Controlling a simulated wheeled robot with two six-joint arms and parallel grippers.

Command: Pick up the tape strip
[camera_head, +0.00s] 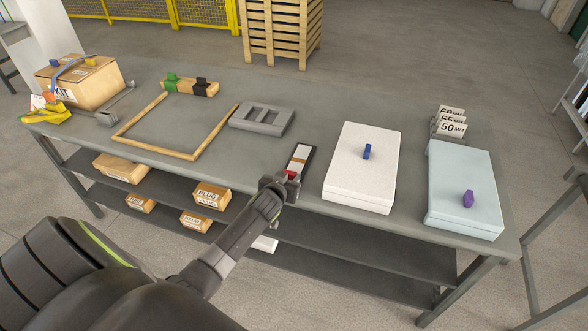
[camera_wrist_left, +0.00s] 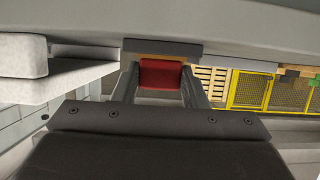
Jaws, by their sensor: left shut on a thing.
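The tape strip (camera_wrist_left: 160,75) shows as a red piece between the fingers in the left wrist view. In the head view its small red end (camera_head: 291,173) shows at the near end of a dark holder (camera_head: 307,152) with white and tan bands. My left gripper (camera_head: 286,178) is shut on the red piece at the table's front edge. The fingers hide much of it in the head view, and I cannot tell whether it is clear of the holder. My right gripper is not in view.
The grey table (camera_head: 262,165) carries a white box (camera_head: 350,185) with a blue knob right of the gripper, and a pale blue box (camera_head: 450,180) beyond. A grey slotted block (camera_head: 285,125), wooden frame (camera_head: 150,148) and KIT carton (camera_head: 90,92) lie leftward.

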